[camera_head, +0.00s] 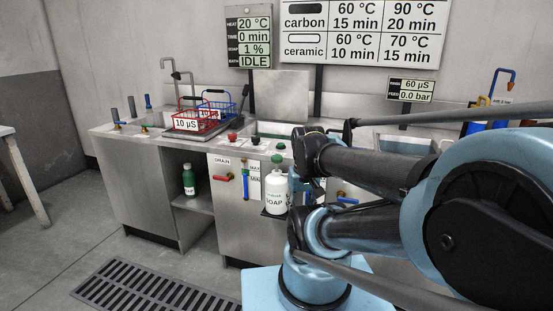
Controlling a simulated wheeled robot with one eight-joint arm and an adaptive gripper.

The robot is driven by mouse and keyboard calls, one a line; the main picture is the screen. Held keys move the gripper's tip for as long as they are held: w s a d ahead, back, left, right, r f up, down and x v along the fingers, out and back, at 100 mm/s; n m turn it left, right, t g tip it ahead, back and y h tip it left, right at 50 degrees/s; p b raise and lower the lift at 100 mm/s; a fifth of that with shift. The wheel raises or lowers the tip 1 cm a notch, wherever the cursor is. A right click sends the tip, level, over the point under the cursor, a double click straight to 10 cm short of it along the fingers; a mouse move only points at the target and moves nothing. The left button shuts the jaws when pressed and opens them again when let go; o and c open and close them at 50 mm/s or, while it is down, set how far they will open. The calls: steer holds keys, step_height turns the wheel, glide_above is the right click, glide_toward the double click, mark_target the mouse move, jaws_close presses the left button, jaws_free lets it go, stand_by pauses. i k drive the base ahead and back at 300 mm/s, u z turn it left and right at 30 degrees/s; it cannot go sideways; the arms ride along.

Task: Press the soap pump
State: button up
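The soap pump is a white bottle (275,194) marked SOAP with a green top (277,159). It stands upright on a small dark ledge at the front of the steel counter, and my arm covers part of its right side. The dark end of my arm (306,152) is just right of the bottle's top in the picture. I cannot make out gripper fingers there, nor whether they touch the pump.
The steel counter (152,155) holds red (196,121) and blue (226,106) wire baskets and red (232,137) and green (281,146) knobs. A dark green bottle (189,179) stands on a lower shelf.

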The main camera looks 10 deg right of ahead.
mark_target(276, 159)
steer(key=u, duration=0.6)
steer(key=k, duration=1.35)
steer(key=z, duration=0.35)
steer(key=i, duration=1)
steer(key=u, duration=0.05)
